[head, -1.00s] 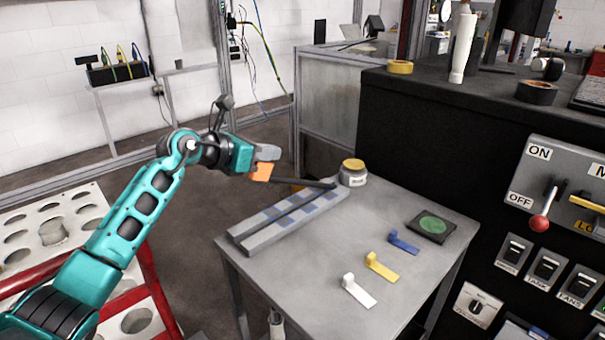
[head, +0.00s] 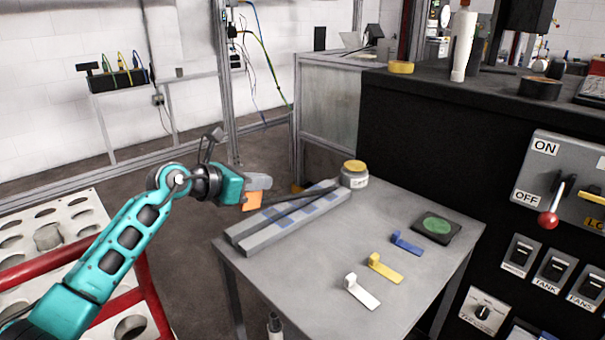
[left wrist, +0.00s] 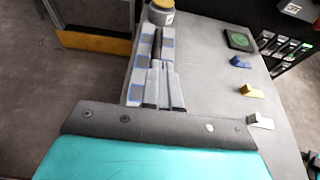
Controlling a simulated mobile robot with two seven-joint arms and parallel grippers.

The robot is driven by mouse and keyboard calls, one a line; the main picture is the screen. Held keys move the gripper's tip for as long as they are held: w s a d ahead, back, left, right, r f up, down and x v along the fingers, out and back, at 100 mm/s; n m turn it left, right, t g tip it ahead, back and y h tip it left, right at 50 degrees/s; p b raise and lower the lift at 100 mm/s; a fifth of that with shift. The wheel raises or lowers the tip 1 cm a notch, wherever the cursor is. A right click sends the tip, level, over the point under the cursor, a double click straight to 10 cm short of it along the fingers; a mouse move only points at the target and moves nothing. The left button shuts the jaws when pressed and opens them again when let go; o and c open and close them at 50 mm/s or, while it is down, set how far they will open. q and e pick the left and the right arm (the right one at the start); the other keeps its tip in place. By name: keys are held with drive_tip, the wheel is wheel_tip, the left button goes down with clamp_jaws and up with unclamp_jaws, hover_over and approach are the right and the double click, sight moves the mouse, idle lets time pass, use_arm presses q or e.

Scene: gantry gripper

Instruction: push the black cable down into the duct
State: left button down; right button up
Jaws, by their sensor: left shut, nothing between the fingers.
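The grey duct (head: 252,243) with blue patches lies along the left edge of the grey table. The black cable (head: 312,194) runs along the duct's channel, with its far end near the jar; how deep it sits I cannot tell. In the left wrist view the duct (left wrist: 136,82) runs away from me and the cable (left wrist: 157,47) is a dark strip between its walls.
A jar with a yellow lid (head: 355,174) stands at the duct's far end. White (head: 360,290), yellow (head: 384,267) and blue (head: 406,243) clips and a green round pad (head: 436,225) lie to the right. A black cabinet with a switch panel (head: 560,190) borders the table. The table's middle is clear.

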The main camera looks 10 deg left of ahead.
sight(240, 208)
use_arm(q)
drive_tip(key=shift+s+a+f+b, duration=0.2)
drive_tip(key=shift+f+b, duration=0.15)
drive_tip(key=shift+f, duration=0.3)
drive_tip(key=shift+s+a+f+b, duration=0.15)
drive_tip(key=shift+f+b, duration=0.15)
drive_tip(key=shift+f, duration=0.35)
drive_tip(key=shift+s+a+f+b, duration=0.15)
drive_tip(key=shift+s+f+b, duration=0.1)
drive_tip(key=shift+f+b, duration=0.4)
drive_tip(key=shift+s+a+f+b, duration=0.2)
drive_tip(key=shift+f+b, duration=0.2)
drive_tip(key=shift+f, duration=0.4)
drive_tip(key=shift+s+a+f+b, duration=0.1)
drive_tip(key=shift+s+f+b, duration=0.2)
drive_tip(key=shift+f, duration=0.45)
drive_tip(key=shift+a+r+p, duration=0.15)
drive_tip(key=shift+r+p, duration=0.4)
drive_tip(key=shift+r, duration=0.05)
drive_tip(key=shift+s+a+r+p, duration=0.35)
drive_tip(key=shift+s+r+p, duration=0.15)
drive_tip(key=shift+r+p, duration=0.1)
drive_tip(key=p+v, duration=0.2)
drive_tip(key=v, duration=0.4)
drive_tip(key=shift+s+a, duration=0.25)
drive_tip(key=shift+s, duration=0.1)
use_arm(e)
drive_tip(key=shift+w+a+r, duration=0.25)
drive_tip(key=shift+a+r, duration=0.3)
drive_tip(key=shift+r, duration=0.35)
